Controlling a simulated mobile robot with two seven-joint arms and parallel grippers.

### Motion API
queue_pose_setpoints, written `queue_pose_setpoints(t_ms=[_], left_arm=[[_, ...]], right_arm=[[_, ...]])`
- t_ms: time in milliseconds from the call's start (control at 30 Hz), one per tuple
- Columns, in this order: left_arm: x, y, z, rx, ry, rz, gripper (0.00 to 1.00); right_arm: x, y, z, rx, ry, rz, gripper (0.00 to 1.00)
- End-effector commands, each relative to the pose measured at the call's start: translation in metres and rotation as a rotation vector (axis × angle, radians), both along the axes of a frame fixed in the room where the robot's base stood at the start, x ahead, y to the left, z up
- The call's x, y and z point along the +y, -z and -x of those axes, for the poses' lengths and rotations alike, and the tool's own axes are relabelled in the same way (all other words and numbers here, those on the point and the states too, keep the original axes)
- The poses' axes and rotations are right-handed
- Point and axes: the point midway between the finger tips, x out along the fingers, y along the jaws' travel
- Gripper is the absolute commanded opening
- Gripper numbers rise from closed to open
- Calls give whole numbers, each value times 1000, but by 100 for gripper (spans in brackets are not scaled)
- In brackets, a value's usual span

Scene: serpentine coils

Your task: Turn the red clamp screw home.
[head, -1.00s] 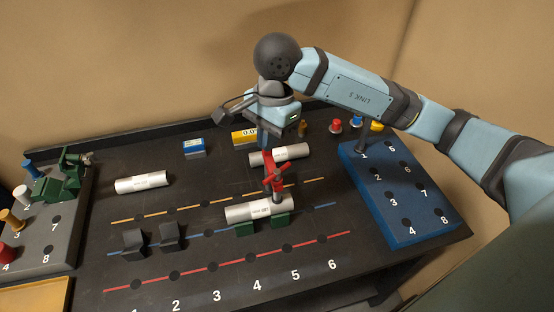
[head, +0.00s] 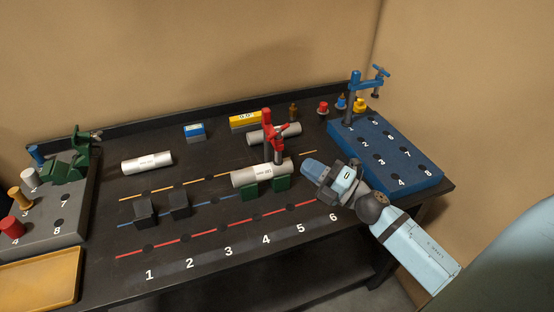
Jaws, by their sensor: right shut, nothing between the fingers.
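The red clamp (head: 268,122) stands upright behind a grey cylinder with a white label (head: 250,175). Its arm reaches forward over the cylinder, and its screw with a red cross handle (head: 285,130) points down towards the cylinder top. I cannot tell whether the screw foot touches it. The cylinder lies on two green V-blocks (head: 281,184). My right gripper (head: 308,167) is shut and empty, low at the right of the cylinder and apart from the clamp, its fingers pointing left. My left gripper is not in view.
A blue block with numbered holes (head: 410,172) stands at the right, bearing a blue clamp (head: 355,90). Another cylinder (head: 262,137) lies behind the red clamp, and one (head: 147,163) lies left. Two black V-blocks (head: 180,205) stand front left. The table front is clear.

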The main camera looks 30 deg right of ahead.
Motion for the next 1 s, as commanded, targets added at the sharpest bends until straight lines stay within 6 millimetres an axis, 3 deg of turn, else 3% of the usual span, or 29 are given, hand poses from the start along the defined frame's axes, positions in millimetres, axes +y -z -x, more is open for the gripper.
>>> queue_pose_setpoints(t_ms=[100, 267, 800, 1000], left_arm=[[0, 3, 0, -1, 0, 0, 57], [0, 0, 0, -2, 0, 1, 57], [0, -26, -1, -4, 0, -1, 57], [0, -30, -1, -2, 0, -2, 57]], right_arm=[[-28, 20, 12, 67, 97, -68, 0], [-36, 22, 8, 86, 129, -90, 0], [-7, -1, -91, 83, 125, -87, 0], [0, -4, -112, 84, 124, -86, 0]])
